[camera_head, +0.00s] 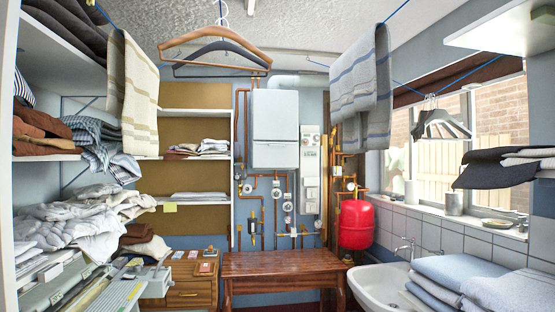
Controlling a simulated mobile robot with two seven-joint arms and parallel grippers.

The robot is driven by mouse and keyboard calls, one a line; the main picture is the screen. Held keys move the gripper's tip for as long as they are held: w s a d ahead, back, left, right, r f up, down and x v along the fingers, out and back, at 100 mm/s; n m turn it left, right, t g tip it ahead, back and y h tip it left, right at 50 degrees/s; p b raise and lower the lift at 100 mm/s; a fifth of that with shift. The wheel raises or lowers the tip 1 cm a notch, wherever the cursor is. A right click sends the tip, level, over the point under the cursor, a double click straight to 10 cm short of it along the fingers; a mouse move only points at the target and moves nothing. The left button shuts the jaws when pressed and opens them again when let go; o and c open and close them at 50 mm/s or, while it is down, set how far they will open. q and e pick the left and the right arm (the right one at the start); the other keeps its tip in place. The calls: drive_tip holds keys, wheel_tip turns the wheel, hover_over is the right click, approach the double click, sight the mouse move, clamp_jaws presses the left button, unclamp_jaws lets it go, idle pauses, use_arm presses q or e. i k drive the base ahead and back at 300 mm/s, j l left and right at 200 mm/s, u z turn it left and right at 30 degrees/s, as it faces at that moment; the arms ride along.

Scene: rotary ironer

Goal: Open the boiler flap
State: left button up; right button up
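The boiler (275,115) is a white box on the far blue wall, centre of the camera_head view. A horizontal seam crosses its front, and the lower front panel (275,155) below it looks like the flap. It appears flush with the front, as if closed, though it is too small to be sure. Copper pipes and round gauges are below the boiler. Neither of my grippers shows in this view.
A wooden bench (283,269) stands on the floor below the boiler. A red tank (356,224) is to the right, with a white sink (385,285) nearer. Clothes hangers (215,52) hang above and in front. Laundry shelves and a wooden drawer unit (193,284) are left.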

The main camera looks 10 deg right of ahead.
sight(265, 154)
drive_tip(key=i+z, duration=0.3)
drive_tip(key=i, duration=1.65)
drive_tip(key=i+u, duration=0.15)
drive_tip(key=i, duration=0.25)
drive_tip(key=i+l+u, duration=0.15)
drive_tip(key=i, duration=0.3)
drive_tip(key=i+l+u, duration=0.15)
drive_tip(key=i, duration=0.25)
drive_tip(key=i+l+u, duration=0.25)
drive_tip(key=i+u, duration=0.15)
drive_tip(key=i+l+u, duration=0.4)
